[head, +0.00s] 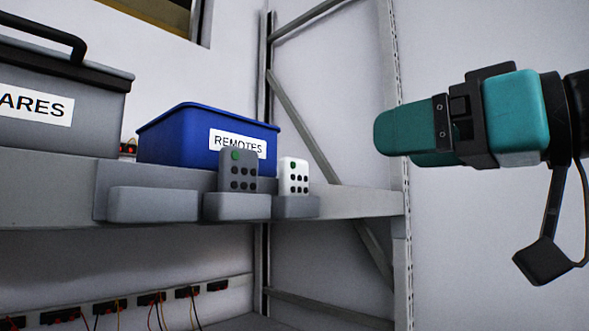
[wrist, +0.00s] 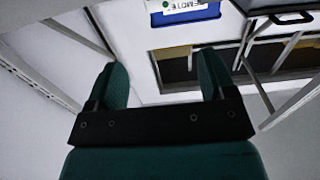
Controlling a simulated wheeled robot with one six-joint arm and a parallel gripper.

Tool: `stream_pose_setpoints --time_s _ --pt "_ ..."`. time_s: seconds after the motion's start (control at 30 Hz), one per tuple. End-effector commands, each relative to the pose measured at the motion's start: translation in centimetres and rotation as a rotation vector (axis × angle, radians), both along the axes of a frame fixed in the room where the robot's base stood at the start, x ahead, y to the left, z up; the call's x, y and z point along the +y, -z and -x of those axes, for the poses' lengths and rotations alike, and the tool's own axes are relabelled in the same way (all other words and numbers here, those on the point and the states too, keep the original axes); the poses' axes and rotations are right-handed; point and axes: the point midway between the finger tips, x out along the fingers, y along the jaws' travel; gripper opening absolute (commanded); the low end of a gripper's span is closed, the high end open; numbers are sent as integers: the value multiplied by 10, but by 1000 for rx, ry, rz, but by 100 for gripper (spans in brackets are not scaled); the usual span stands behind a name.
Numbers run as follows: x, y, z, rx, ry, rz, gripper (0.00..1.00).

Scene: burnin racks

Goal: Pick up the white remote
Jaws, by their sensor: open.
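The white remote (head: 294,176) stands upright in a small grey holder (head: 296,207) at the right end of the shelf front in the head view. It has dark buttons and one green button. A dark grey remote (head: 238,171) stands in the holder just left of it. My teal gripper (head: 378,134) is to the right of the remotes, in the air and apart from them. In the wrist view its two fingers (wrist: 163,80) are spread with nothing between them. I cannot make out the white remote in the wrist view.
A blue bin (head: 180,139) labelled REMOTES sits on the shelf behind the remotes. A grey case (head: 100,118) labelled with ARES visible is at the left. A rack upright (head: 397,190) stands between the holders and my gripper's wrist. An empty holder (head: 153,204) is at the left.

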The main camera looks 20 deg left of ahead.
Motion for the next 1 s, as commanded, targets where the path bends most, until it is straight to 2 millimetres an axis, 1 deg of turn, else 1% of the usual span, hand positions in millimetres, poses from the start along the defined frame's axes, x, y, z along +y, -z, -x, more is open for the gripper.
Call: stream_pose_setpoints --time_s 0.03,0.2,0.3,0.4,0.5,0.6,0.73,0.83,1.0 --pt "11 -2 -2 6 -8 4 77" --pt "48 -4 -18 9 -6 6 77" --pt "68 -3 -27 8 -4 6 77" --pt "84 -2 -34 7 -1 7 77" --pt "93 0 -39 7 0 6 77" --pt "98 1 -40 5 2 6 77" --pt "107 -3 -45 6 1 7 77" --pt "119 -7 -50 6 0 7 77" --pt "139 -6 -59 7 1 7 77"
